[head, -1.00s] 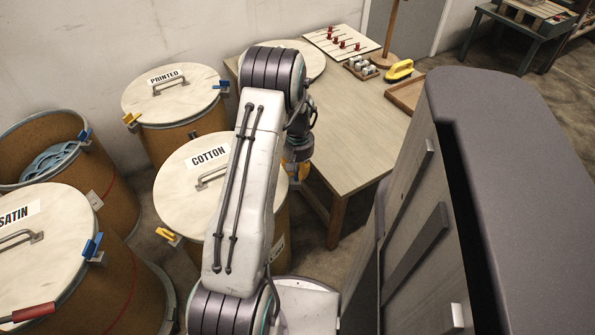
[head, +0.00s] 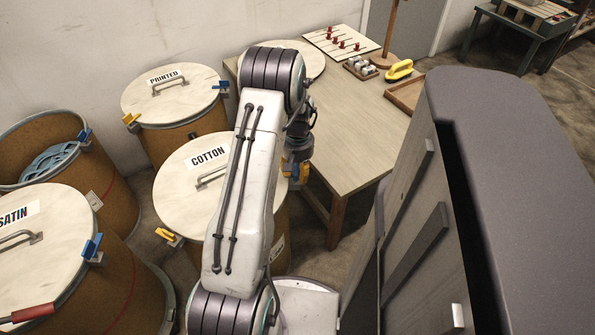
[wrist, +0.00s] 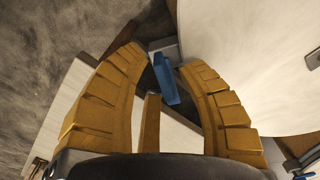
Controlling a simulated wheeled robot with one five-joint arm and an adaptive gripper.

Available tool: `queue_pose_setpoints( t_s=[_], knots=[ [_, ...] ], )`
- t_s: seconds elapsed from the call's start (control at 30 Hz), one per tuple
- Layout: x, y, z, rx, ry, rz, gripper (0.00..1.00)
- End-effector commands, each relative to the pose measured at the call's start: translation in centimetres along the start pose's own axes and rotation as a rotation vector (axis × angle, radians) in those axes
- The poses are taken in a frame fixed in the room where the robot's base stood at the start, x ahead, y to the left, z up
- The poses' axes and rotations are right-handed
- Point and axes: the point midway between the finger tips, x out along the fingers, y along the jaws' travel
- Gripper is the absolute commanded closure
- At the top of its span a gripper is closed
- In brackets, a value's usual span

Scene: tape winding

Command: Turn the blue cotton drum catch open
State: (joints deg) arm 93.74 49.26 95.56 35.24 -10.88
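The cotton drum (head: 205,203) has a pale lid labelled COTTON, partly hidden behind my arm in the head view. Its blue catch (wrist: 165,80) shows in the wrist view at the lid's edge, beside a grey bracket. In the head view my gripper (head: 296,172) is at the drum's right rim, and I cannot make out the blue catch there. A yellow catch (head: 168,237) sits on the drum's lower left rim.
The printed drum (head: 190,140) and satin drum (head: 110,300) stand close by, with an open drum (head: 115,190) at left. A wooden table (head: 350,130) stands just right of my gripper, bearing spools and a tray. A grey cabinet-like block fills the right.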

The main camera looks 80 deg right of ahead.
Motion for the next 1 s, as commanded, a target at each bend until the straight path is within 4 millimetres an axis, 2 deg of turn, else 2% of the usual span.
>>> queue_pose_setpoints(
  t_s=[0.27,0.43,1.0],
  knots=[
    [-0.1,0.0,0.0,-0.001,0.001,0.0,0.6],
    [-0.9,0.0,-0.1,-0.001,0.003,0.001,0.6],
    [-9.7,0.0,-0.1,-0.001,0.004,0.001,0.6]
  ],
)
